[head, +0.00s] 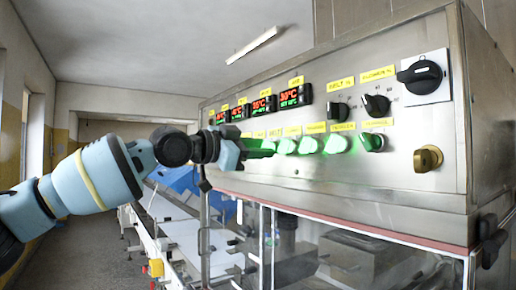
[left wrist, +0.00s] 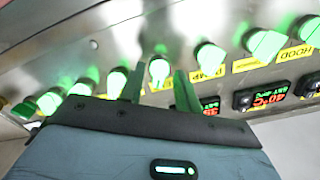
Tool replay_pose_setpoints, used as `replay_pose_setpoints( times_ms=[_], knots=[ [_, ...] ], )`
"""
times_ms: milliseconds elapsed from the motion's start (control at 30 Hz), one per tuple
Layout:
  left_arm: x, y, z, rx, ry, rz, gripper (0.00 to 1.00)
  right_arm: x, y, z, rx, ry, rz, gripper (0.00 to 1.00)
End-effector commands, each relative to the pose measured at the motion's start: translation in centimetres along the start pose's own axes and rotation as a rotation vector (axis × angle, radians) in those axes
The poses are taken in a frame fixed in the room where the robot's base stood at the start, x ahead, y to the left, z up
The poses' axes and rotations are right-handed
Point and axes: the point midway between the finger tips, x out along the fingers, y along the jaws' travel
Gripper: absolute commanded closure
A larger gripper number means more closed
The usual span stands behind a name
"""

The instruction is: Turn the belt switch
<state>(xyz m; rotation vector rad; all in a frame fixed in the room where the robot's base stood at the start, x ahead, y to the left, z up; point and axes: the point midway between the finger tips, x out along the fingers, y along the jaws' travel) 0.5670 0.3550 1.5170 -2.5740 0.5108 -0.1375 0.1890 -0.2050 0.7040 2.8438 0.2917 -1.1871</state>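A row of green-lit rotary switches runs along the steel control panel (head: 300,170). My left gripper (head: 262,148) is at the left end of this row in the head view and hides part of it. In the left wrist view its two fingers (left wrist: 159,88) stand apart, with a lit switch (left wrist: 159,69) between their tips and gaps visible on both sides. The small labels there are hard to read, so I cannot tell for certain that this is the belt switch. My right gripper is not in view.
Red and green temperature displays (head: 292,97) sit above the row. Black knobs (head: 376,105), a large black rotary switch (head: 420,76) and a brass knob (head: 427,158) are farther right. A clear-sided enclosure (head: 345,255) and a conveyor (head: 180,235) lie below.

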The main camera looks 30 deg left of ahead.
Motion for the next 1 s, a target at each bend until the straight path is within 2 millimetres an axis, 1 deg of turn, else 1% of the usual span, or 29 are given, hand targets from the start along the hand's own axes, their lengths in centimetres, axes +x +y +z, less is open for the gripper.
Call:
replay_pose_setpoints(
  times_ms=[100,300,333,500,567,600,833,1000],
  knots=[
    [0.37,0.02,0.02,0.000,0.000,0.000,0.67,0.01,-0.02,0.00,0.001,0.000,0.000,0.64],
    [0.38,0.03,0.03,0.000,0.000,0.000,0.67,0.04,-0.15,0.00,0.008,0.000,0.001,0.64],
    [0.38,0.02,0.03,0.000,0.000,0.000,0.69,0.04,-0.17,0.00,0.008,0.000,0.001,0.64],
    [0.36,0.02,0.03,0.000,0.000,0.000,0.91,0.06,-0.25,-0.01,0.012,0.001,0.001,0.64],
    [0.36,0.02,0.04,0.000,0.000,0.000,0.99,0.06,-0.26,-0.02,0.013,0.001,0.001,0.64],
    [0.36,0.02,0.04,0.000,0.000,0.000,1.00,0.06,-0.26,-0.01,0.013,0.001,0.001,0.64],
    [0.37,0.03,0.05,-0.021,0.000,0.000,1.00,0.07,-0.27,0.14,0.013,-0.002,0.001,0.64],
    [0.41,0.07,0.09,-0.088,-0.001,0.001,1.00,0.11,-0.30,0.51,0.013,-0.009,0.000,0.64]
  ],
)
